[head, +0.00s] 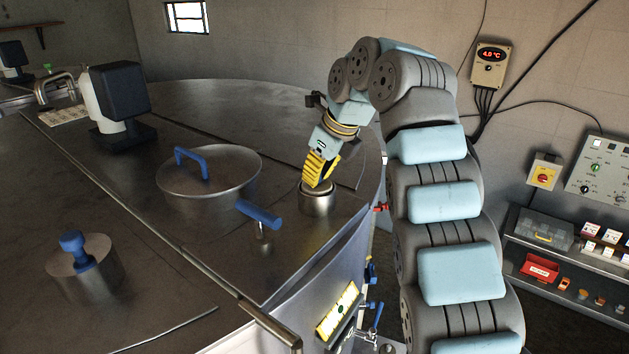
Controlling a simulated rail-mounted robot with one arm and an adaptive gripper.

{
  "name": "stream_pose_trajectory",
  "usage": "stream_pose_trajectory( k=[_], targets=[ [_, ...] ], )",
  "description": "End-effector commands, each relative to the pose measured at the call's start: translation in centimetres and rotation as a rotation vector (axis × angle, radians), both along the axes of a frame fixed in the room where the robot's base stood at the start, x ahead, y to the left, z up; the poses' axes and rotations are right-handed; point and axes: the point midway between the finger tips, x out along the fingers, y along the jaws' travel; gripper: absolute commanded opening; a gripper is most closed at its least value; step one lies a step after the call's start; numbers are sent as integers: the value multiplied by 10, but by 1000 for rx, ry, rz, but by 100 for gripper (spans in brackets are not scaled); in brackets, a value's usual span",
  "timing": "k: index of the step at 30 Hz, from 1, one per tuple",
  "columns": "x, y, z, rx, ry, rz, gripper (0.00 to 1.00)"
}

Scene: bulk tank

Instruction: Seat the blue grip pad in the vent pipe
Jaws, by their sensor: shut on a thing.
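My gripper (318,178), with yellow fingers, points down and is tilted at the top of a short upright metal pipe (317,204), which looks like the vent pipe. It is shut on a small piece mostly hidden between its fingers, which I take to be the blue grip pad. No blue shows there. A grey round rim (317,190) shows under the fingertips at the pipe mouth. I cannot tell whether the held piece is inside the pipe or just above it.
To the left are a round lid (225,172) with a blue handle, a blue-gripped lever (259,215) and a metal cylinder with a blue knob (73,243). A dark boxy unit (121,92) stands farther back. The tank's edge is close right of the pipe.

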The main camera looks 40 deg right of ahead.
Motion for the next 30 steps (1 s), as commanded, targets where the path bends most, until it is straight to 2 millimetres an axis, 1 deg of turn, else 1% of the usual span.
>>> stream_pose_trajectory(
  k=[1, 2, 10, 25, 26, 27, 30],
  targets=[
    [-1, -1, -7, 2, -1, -1, 0],
    [-1, -1, -6, 1, 0, -2, 0],
    [0, 0, -17, 1, 0, -1, 0],
    [0, 0, -22, 0, 0, -1, 0],
    [0, 0, -22, 0, 0, -1, 17],
    [0, 0, -21, 0, 0, -1, 23],
    [0, 0, -21, 0, 0, -1, 23]
  ],
)
